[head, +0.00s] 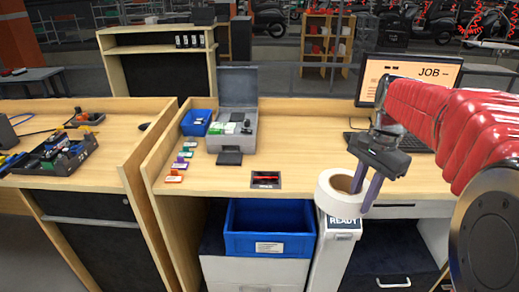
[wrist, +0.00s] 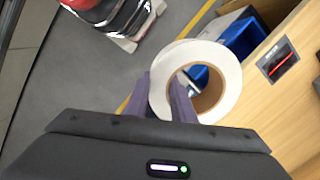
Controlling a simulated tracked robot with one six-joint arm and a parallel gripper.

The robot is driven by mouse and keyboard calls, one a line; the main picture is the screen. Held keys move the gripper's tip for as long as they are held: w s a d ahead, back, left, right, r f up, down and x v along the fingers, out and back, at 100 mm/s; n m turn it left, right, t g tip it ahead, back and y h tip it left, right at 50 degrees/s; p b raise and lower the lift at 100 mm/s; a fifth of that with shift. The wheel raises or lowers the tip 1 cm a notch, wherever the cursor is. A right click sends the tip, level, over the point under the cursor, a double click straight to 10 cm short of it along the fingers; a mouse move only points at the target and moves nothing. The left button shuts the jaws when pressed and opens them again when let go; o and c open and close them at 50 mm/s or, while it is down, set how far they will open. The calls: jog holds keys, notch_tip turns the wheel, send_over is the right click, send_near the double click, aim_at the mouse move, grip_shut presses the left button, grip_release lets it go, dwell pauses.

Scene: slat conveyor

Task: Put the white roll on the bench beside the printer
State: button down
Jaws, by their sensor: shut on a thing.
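My gripper (head: 362,192) is shut on the white roll (head: 328,200), pinching its ring wall. In the wrist view, one finger of my gripper (wrist: 165,98) is outside the white roll (wrist: 228,75) and the other is in its brown core. The roll is held in the air near the front edge of the bench (head: 310,170), whose wooden top also shows in the wrist view (wrist: 300,110). A narrow white unit marked READY (head: 343,223), perhaps the printer, stands below the roll at the bench front, its top partly hidden by the roll.
A blue bin (head: 270,243) sits left of the white unit, below the bench top. A dark tray with a red item (head: 266,180) is set in the bench. A grey case (head: 237,110), a small blue bin (head: 196,123) and a JOB monitor (head: 415,72) stand farther back. The bench middle is clear.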

jog(key=w+a+f+n, duration=0.3)
jog(key=w+f+n, duration=0.2)
jog(key=f, duration=0.4)
jog(key=w+a+f+n+h, duration=0.1)
jog(key=w+a+f+n, duration=0.3)
jog(key=f, duration=0.5)
jog(key=w+n, duration=0.1)
jog(key=n, duration=0.1)
jog(key=shift+a+f+n+g, duration=0.2)
jog(key=shift+f+n+g, duration=0.1)
jog(key=shift+f+n, duration=0.1)
jog(key=shift+d, duration=0.1)
